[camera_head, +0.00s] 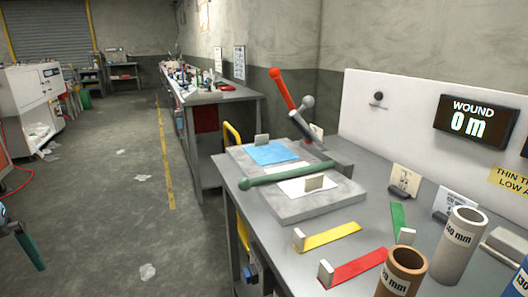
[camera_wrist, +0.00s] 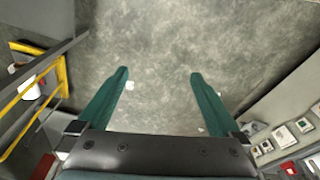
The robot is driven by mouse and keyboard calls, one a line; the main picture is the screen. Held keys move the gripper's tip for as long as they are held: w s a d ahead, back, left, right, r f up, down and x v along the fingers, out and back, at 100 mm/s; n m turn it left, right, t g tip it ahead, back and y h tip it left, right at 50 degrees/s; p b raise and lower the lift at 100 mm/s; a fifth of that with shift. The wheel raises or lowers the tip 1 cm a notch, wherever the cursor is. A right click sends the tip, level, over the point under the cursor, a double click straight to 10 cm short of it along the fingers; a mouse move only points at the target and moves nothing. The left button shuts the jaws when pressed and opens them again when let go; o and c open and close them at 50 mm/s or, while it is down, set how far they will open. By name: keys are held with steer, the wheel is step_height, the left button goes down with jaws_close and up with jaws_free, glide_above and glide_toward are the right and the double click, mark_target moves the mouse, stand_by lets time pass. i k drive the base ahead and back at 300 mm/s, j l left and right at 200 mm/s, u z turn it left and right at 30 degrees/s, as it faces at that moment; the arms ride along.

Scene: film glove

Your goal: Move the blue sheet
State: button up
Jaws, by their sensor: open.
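The blue sheet (camera_head: 270,153) lies flat on the far part of a grey slab (camera_head: 310,208) on the workbench. A small pale tab (camera_head: 262,140) stands at its far edge. A green bar (camera_head: 286,174) lies across the slab on the near side of the blue sheet. Part of a green finger shows at the left edge of the head view, far from the sheet.
A red-handled lever (camera_head: 283,88) rises behind the slab. Yellow (camera_head: 328,236), red (camera_head: 358,268) and green (camera_head: 398,219) strips and two tubes (camera_head: 458,244) crowd the bench's right. A yellow rail (camera_head: 238,148) stands at the bench's left side. The floor aisle (camera_head: 110,200) is mostly clear.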

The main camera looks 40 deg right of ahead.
mark_target(265, 153)
steer(key=i+z, duration=0.15)
steer(key=z, duration=0.25)
steer(key=i+z, duration=0.15)
steer(key=z, duration=0.2)
steer(key=i+z, duration=0.15)
steer(key=z, duration=0.25)
steer(key=i+j+z, duration=0.3)
steer(key=i+j, duration=0.15)
steer(key=i, duration=0.25)
steer(key=i+j+z, duration=0.35)
steer(key=i+j, duration=0.2)
steer(key=i, duration=0.05)
